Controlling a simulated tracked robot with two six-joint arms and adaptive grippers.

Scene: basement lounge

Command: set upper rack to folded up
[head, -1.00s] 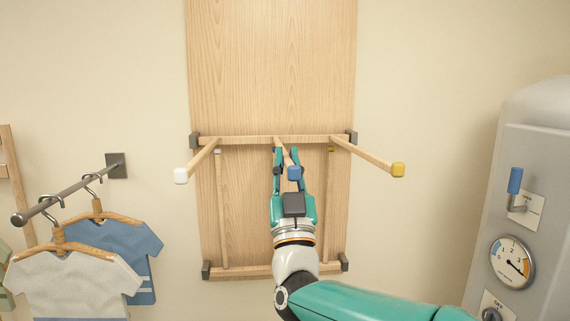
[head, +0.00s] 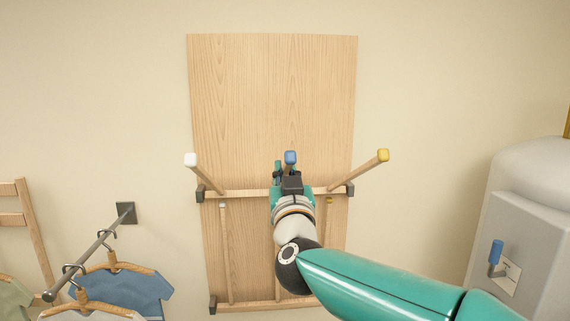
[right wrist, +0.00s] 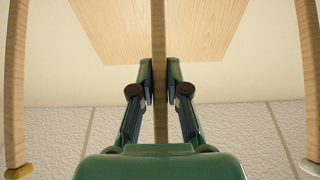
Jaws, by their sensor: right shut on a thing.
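The upper rack is a wooden crossbar (head: 240,193) across a tall wooden wall board (head: 270,90). Its three prongs stick out and slant upward: the left one has a white cap (head: 190,160), the middle one a blue cap (head: 290,157), the right one a yellow cap (head: 383,155). My right gripper (head: 286,170) is shut on the middle prong; in the right wrist view its fingers (right wrist: 160,85) press both sides of that prong (right wrist: 159,30). The gripper and wrist hide most of the middle prong in the head view. My left gripper is out of view.
A lower rack (head: 227,260) lies flat against the board below. A wall rod (head: 95,250) with hung shirts (head: 130,290) is at left. A grey machine with a blue-handled lever (head: 496,252) stands at right. The board above the upper rack is bare.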

